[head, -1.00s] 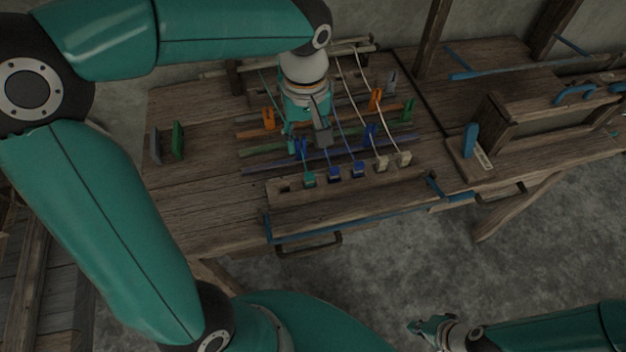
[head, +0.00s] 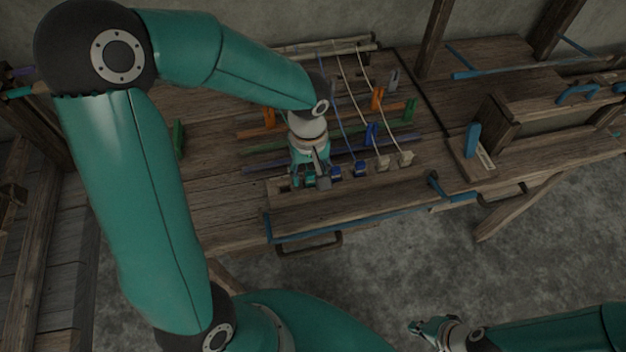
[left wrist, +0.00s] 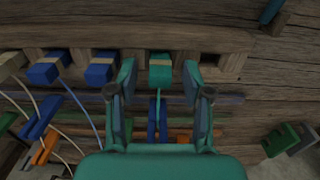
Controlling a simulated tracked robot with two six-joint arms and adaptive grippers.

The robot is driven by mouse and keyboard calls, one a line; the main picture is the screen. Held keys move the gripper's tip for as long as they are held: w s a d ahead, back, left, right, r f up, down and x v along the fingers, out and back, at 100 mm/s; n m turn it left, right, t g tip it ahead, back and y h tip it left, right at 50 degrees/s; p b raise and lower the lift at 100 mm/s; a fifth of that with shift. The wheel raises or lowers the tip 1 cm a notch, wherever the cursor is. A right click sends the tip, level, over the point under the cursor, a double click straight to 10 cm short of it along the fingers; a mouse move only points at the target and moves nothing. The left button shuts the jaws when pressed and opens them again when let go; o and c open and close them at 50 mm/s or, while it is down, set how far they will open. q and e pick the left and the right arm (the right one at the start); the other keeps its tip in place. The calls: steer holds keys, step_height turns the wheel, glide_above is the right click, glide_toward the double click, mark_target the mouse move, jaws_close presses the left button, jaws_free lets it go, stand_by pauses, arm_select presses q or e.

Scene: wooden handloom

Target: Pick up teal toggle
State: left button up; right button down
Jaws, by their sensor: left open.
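The teal toggle (left wrist: 160,72) sits in the slotted wooden rail (left wrist: 235,40) in the left wrist view, with a pale band and a teal cord running from it. My left gripper (left wrist: 160,82) is open, with one finger on each side of the toggle; I cannot tell whether they touch it. In the head view my left gripper (head: 311,180) is down at the rail and partly hides the teal toggle (head: 310,180). My right gripper (head: 430,328) is off the table at the lower right, small and too unclear to judge its fingers.
Two blue toggles (left wrist: 99,68) (left wrist: 48,66) stand beside the teal one, and cream toggles (head: 405,158) (head: 383,162) are farther along the rail. An empty slot (left wrist: 210,60) is on the other side. Blue (head: 371,133), orange (head: 377,98) and green (head: 410,110) clips stand behind.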

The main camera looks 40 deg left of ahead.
arm_select(q)
steer(key=c, duration=0.8)
steer(key=shift+c, duration=0.2)
steer(key=shift+r, duration=0.1)
step_height(320, 180, up, 20)
steer(key=p, duration=0.1)
